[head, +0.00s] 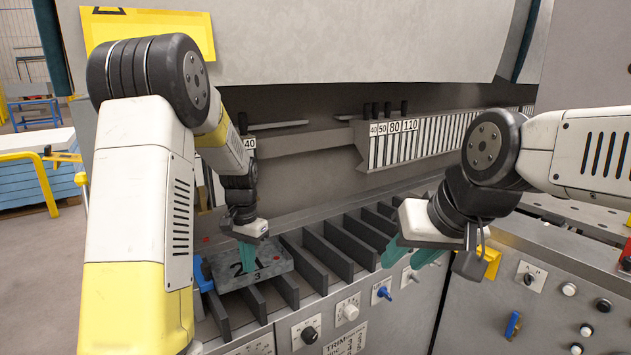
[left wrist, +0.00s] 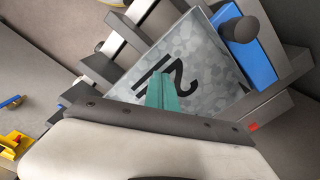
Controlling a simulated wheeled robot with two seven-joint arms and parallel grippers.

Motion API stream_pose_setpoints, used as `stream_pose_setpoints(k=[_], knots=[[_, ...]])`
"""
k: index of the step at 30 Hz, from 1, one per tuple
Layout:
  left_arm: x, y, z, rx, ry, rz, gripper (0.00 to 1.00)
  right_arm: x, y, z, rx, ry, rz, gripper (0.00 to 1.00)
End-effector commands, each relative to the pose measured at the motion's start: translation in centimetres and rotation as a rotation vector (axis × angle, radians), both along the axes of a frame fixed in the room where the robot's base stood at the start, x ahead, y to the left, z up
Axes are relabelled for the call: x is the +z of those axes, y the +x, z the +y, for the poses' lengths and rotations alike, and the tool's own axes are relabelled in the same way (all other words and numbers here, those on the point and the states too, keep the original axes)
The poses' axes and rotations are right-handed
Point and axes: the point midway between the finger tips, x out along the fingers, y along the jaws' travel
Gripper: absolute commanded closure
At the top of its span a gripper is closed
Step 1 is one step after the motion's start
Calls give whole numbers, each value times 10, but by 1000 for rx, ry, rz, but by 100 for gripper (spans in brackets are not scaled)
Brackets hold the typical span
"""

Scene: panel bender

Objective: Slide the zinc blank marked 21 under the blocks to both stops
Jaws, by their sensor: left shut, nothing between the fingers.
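The zinc blank (head: 278,260) is a mottled grey plate lying on dark support bars at the left of the machine bed. In the left wrist view the blank (left wrist: 205,65) shows the black number 21. My left gripper (head: 248,262) is shut and empty, fingertips pointing down at the blank; its teal fingers (left wrist: 163,92) overlap the plate, and I cannot tell whether they touch. A blue block (left wrist: 250,55) with a black knob sits beside the blank. Blocks marked 40, 50, 80 and 110 (head: 394,140) stand behind. My right gripper (head: 408,258) is open and empty over the bed's right part.
Several parallel dark bars (head: 328,255) with gaps run across the bed. Knobs and switches (head: 350,310) line the front panel. A yellow piece (head: 489,263) sits by my right gripper. A blue stack (head: 38,190) stands at the far left.

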Motion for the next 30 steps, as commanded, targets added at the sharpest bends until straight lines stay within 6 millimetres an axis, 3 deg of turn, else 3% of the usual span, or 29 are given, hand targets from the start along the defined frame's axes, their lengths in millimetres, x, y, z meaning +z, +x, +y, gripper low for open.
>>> stream_pose_setpoints(k=[21, 30], knots=[[59, 0, 0, 0, -1, -2, 100, 0, 0, 0, 0, 0, 0, 64], [65, 0, 0, 0, 0, 0, 100, 0, 0, 0, 0, 0, 0, 64]])
